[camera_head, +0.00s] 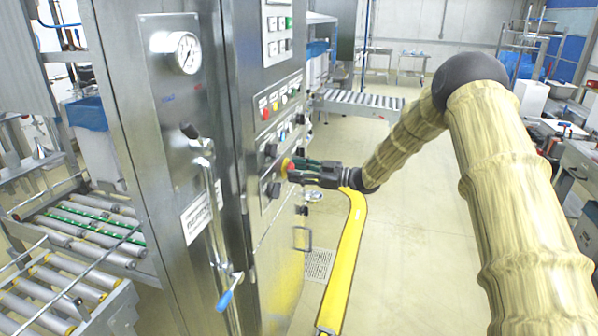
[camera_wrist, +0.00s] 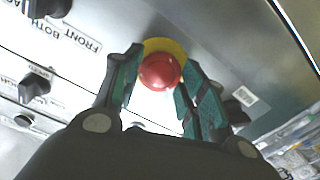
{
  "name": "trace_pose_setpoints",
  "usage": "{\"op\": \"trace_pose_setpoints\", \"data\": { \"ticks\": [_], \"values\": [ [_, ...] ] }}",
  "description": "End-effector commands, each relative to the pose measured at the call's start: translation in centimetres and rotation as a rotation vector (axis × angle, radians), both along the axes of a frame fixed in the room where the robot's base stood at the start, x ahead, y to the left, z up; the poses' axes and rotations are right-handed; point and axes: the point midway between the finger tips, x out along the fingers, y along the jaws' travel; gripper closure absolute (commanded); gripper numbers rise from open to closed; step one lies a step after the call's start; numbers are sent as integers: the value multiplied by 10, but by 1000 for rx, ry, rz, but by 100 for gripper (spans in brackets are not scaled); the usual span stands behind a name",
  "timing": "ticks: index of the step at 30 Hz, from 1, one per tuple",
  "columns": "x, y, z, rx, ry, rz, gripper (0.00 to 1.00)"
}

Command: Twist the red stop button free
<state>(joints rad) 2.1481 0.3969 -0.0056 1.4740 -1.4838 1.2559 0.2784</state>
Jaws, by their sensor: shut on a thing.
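The red stop button (camera_wrist: 160,72) sits on a yellow round base (camera_wrist: 165,46) on the steel control panel in the wrist view. My gripper (camera_wrist: 158,85) has its two green-padded fingers on either side of the button, shut on it. In the head view my gripper (camera_head: 295,168) reaches the panel from the right. The yellow base (camera_head: 285,164) shows at the fingertips there, and the red cap is mostly hidden by the fingers.
Black knobs (camera_wrist: 36,86) sit left of the button, near labels reading FRONT, BOTH and SPEED. The steel cabinet (camera_head: 175,130) carries a gauge (camera_head: 187,53) and a blue-tipped lever (camera_head: 224,299). A yellow floor strip (camera_head: 346,260) runs below my arm. Open floor lies to the right.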

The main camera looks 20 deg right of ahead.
Motion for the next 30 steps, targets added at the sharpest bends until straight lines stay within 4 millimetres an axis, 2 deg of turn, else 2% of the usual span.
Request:
{"op": "trace_pose_setpoints", "data": {
  "ticks": [2,3,6,19,23,30],
  "values": [
    [0,1,1,1,-1,0,82],
    [0,1,1,0,-1,0,55],
    [0,0,0,0,-1,0,37],
    [-3,-5,0,0,-1,-1,37],
    [-11,-18,0,1,0,-2,37],
    [-36,-54,0,1,0,-2,37]
  ]
}}
